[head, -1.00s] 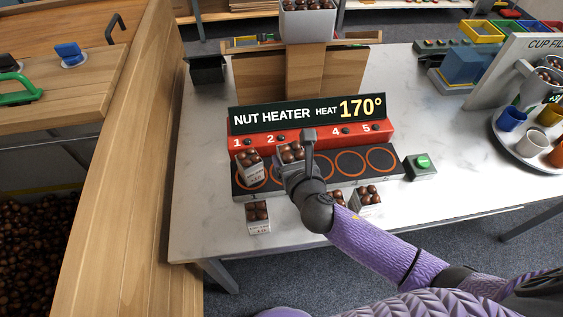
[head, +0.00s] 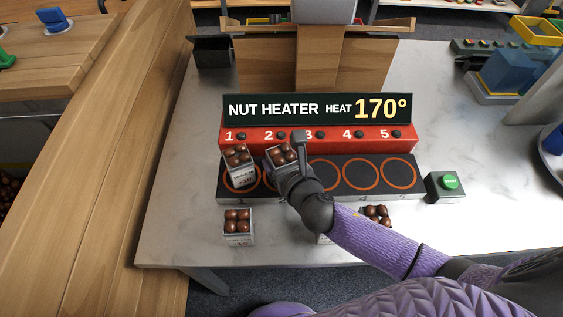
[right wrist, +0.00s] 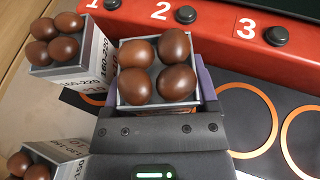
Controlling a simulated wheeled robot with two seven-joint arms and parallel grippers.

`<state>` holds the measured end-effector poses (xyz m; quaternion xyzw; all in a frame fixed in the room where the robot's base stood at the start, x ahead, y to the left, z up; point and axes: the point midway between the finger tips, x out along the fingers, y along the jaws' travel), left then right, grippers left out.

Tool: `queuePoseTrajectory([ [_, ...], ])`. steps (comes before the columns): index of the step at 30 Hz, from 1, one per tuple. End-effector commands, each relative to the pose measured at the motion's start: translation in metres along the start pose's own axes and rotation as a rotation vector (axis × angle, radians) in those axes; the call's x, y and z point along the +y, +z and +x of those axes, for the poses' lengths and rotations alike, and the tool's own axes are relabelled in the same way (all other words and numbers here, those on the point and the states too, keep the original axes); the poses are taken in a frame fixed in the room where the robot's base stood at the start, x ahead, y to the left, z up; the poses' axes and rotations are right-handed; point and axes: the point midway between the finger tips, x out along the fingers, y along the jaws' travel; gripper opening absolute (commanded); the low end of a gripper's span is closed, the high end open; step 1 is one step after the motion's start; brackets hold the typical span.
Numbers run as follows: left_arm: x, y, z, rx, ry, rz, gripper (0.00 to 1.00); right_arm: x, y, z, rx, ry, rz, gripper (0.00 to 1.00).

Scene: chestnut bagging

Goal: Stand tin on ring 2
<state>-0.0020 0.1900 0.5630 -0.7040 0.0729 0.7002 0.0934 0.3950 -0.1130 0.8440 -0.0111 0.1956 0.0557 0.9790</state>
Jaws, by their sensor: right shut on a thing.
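My right gripper (head: 290,163) is shut on a grey tin (right wrist: 157,107) with several chestnuts in it, at the second place of the nut heater (head: 317,138), below number 2. Ring 2 is mostly hidden by the tin and gripper. I cannot tell whether the tin's base touches the heater plate. The tin looks about upright. Another filled tin (head: 242,180) stands on ring 1 just to the left, slightly tilted in the picture; it also shows in the right wrist view (right wrist: 84,69). My left gripper is not in view.
Ring 3 (right wrist: 271,122), ring 4 (head: 361,187) and ring 5 (head: 399,186) are bare. A filled tin (head: 238,239) stands on the white table (head: 180,215) in front; others are partly hidden behind my right arm. A green button box (head: 444,187) is right of the heater.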

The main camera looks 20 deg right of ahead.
Motion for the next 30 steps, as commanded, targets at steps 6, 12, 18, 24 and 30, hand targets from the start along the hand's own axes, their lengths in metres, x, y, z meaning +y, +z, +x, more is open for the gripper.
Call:
queuePoseTrajectory([
  [6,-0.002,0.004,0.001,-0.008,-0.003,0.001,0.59,0.0,-0.002,0.001,-0.001,0.0,-0.001,0.89],
  [12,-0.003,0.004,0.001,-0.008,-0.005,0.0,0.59,0.0,-0.002,0.001,-0.001,0.0,0.0,1.0],
  [18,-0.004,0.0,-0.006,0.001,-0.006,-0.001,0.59,0.0,0.002,-0.01,0.001,0.001,-0.002,1.0],
  [24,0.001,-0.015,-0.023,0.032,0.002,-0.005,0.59,0.0,0.004,-0.056,0.002,0.001,-0.002,1.0],
  [30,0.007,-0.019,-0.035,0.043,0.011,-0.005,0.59,0.0,0.003,-0.102,0.002,0.001,0.0,1.0],
])
